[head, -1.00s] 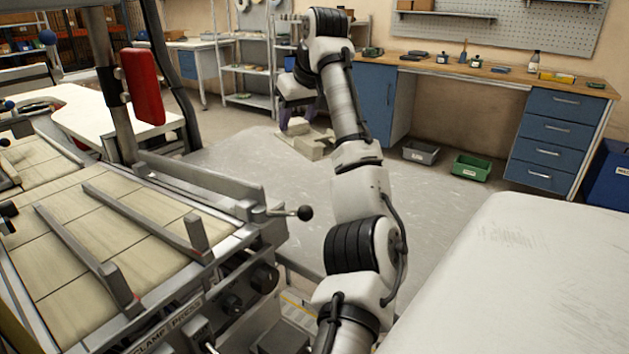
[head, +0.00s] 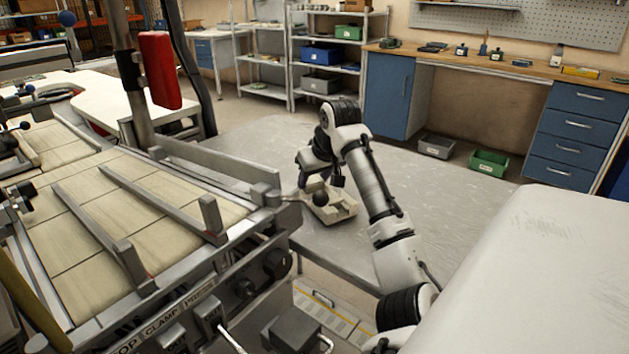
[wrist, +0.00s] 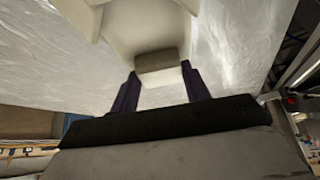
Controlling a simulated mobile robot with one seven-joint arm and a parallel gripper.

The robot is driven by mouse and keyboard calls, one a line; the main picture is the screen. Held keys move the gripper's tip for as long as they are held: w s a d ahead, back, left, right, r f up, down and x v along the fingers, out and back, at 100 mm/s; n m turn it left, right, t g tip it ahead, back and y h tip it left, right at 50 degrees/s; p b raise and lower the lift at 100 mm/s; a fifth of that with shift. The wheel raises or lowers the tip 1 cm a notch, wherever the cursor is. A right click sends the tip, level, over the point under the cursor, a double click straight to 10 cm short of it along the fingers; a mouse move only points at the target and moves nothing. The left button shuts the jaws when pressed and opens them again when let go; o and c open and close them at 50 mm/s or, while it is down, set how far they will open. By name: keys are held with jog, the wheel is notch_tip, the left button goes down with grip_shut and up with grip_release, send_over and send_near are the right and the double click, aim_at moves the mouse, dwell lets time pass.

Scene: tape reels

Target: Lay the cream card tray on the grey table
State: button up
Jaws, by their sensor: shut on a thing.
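The cream card tray (head: 343,211) is at the left part of the grey table (head: 445,185), near the clamp press. It looks about level, low over or on the tabletop; I cannot tell whether it touches. My gripper (head: 310,186) is above the tray's left side, partly hidden by the arm and a black lever knob. In the wrist view, the dark fingers of my gripper (wrist: 160,82) are on either side of a short wall of the tray (wrist: 130,25), shut on it. The table surface (wrist: 240,50) shows around the tray.
The clamp press (head: 150,200) stands close on the left, and its lever with a black knob (head: 320,198) reaches in front of the tray. A white surface (head: 530,270) is at the right. The grey table is clear behind and right of the tray.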

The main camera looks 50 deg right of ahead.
jog(key=shift+f, duration=0.5)
jog(key=o, duration=1.1)
jog(key=shift+r, duration=0.1)
jog(key=v, duration=1.2)
